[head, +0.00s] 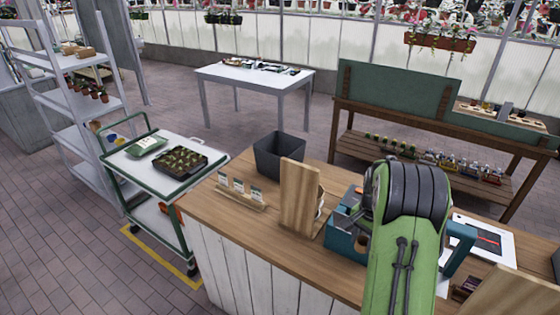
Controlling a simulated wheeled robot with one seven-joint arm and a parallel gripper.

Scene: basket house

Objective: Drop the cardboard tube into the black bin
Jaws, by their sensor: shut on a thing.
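The black bin (266,160) stands upright and open at the top on the wooden counter (245,222), near its far edge. From this angle I see its outer walls and part of its inside. My green and black arm covers the right part of the counter. My gripper's fingers do not show; they are hidden behind the arm or outside the picture. I cannot make out the cardboard tube anywhere in the head view.
An upright wooden board (297,195) stands just in front of the bin. A small card holder (240,196) is to its left. A teal box (343,243) sits beside my arm. A green-framed cart (130,172) with trays stands left of the counter.

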